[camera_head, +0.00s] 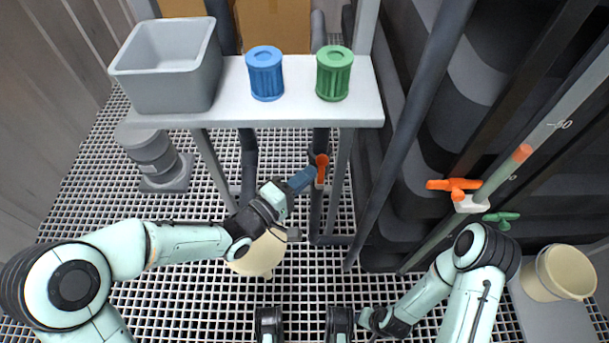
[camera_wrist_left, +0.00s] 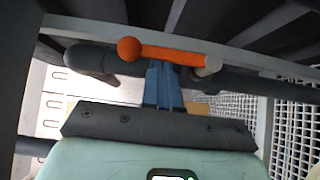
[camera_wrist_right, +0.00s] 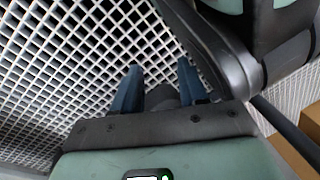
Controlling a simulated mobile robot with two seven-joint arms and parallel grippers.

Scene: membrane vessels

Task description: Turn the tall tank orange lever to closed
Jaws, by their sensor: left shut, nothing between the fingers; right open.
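An orange lever (camera_head: 321,168) sits on a dark upright pipe below the shelf. In the left wrist view the orange lever (camera_wrist_left: 170,52) lies across the picture, with a round knob at its left end. My left gripper (camera_head: 308,175) is shut and empty, its blue fingertips (camera_wrist_left: 165,68) right at the lever; contact cannot be told. A second orange lever (camera_head: 453,184) is on a white fitting at the right, by a clear tube. I cannot tell which lever belongs to the tall tank. My right gripper (camera_wrist_right: 160,80) is open and empty, low over the grating.
A green lever (camera_head: 501,217) is below the second orange one. Dark pipes (camera_head: 415,120) stand right of the shelf. A cream vessel (camera_head: 258,255) is under my left arm.

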